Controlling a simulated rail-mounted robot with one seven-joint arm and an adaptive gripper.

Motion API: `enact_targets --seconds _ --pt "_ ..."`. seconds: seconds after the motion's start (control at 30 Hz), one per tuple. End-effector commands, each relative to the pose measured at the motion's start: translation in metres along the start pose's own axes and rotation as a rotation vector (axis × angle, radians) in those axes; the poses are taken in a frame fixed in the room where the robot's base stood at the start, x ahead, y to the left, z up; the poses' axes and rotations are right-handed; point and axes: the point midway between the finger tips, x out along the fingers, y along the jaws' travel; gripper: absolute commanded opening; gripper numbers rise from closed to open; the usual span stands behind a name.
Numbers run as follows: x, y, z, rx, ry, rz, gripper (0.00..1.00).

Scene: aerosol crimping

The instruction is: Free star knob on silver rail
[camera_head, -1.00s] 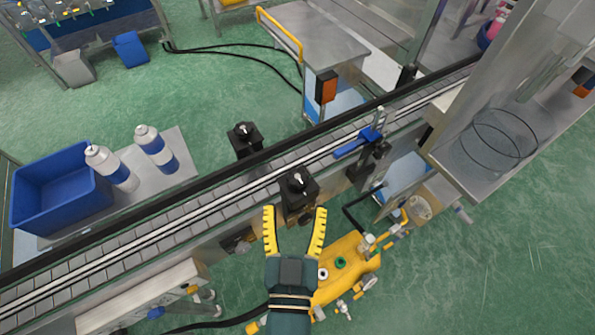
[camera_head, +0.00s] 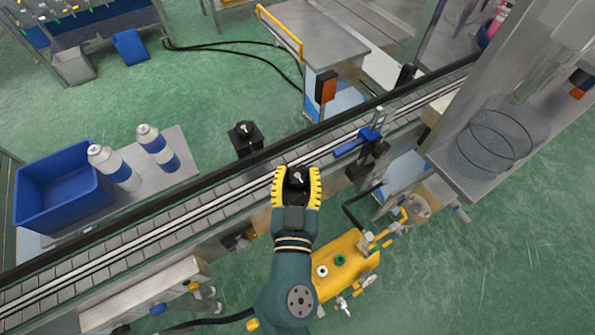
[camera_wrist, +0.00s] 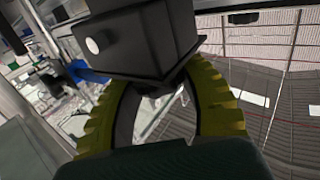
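A black block with a small silver-tipped knob (camera_head: 297,180) sits at the near side of the conveyor, beside its silver guide rail (camera_head: 217,204). My gripper (camera_head: 297,172) has its yellow fingers on both sides of this block, curved in against it. In the wrist view the block (camera_wrist: 135,40) fills the upper middle, with a pale round end on its left face, and hides the fingertips. The yellow fingers (camera_wrist: 165,88) arch up to it. A star shape on the knob is too small to make out.
A second black knob block (camera_head: 245,138) stands on the far side of the conveyor. A blue clamp with a silver post (camera_head: 358,143) is just right of my gripper. A yellow machine (camera_head: 345,262) lies below right. Two bottles and a blue bin (camera_head: 60,190) are at left.

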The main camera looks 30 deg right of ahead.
Motion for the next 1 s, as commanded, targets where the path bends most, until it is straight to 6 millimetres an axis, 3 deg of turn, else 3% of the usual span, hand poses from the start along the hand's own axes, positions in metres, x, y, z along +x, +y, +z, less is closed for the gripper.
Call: enact_targets --seconds 0.37,1.0 --pt "-0.0003 0.0003 -0.0023 0.0 0.0 -0.032 0.06" --pt "-0.0001 0.0006 -0.0073 0.001 0.0 -0.263 0.06"
